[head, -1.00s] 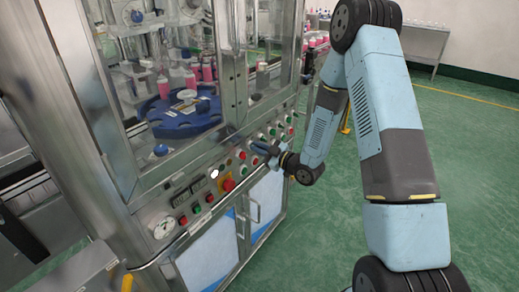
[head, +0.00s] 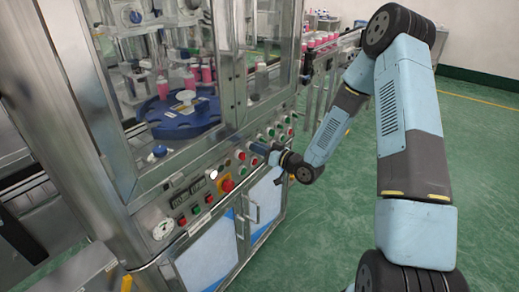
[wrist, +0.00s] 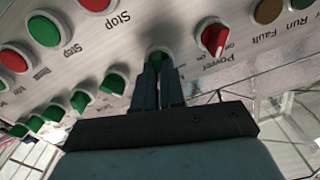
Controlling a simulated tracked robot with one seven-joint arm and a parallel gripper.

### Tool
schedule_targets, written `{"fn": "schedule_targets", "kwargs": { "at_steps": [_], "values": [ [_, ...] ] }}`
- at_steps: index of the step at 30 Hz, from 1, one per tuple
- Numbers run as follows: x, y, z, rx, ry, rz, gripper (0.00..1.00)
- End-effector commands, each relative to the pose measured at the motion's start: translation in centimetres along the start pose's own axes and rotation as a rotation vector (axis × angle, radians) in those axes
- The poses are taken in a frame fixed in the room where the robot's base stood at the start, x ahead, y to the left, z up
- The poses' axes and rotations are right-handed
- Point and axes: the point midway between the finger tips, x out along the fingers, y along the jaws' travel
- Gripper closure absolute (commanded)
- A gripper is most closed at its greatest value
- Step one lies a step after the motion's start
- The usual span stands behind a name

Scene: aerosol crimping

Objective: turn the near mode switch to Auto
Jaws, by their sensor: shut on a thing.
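The control panel (head: 205,190) runs along the front of the machine. In the wrist view, a green knob (wrist: 159,57) sits between my fingertips, left of the red Power knob (wrist: 213,38). My gripper (wrist: 160,70) is shut on this green knob, and the fingers hide most of it and any label. In the head view my gripper (head: 259,148) is at the panel, right of the red emergency button, and the knob is hidden there. Which way the held knob points cannot be told.
More green knobs (wrist: 112,82) sit in a row to the left in the wrist view. Red buttons (wrist: 95,4) and a green button (wrist: 44,30) lie above them. The red emergency button (head: 227,185) sticks out of the panel. Green floor (head: 480,150) is clear at right.

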Motion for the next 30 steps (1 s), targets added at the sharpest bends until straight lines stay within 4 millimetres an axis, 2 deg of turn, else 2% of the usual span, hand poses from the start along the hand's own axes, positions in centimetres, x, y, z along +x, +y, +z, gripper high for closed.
{"fn": "schedule_targets", "kwargs": {
  "at_steps": [12,30],
  "values": [
    [0.12,0.08,-0.06,0.214,0.002,-0.004,1.00],
    [0.14,0.12,-0.07,0.252,0.002,-0.004,1.00]
  ]
}}
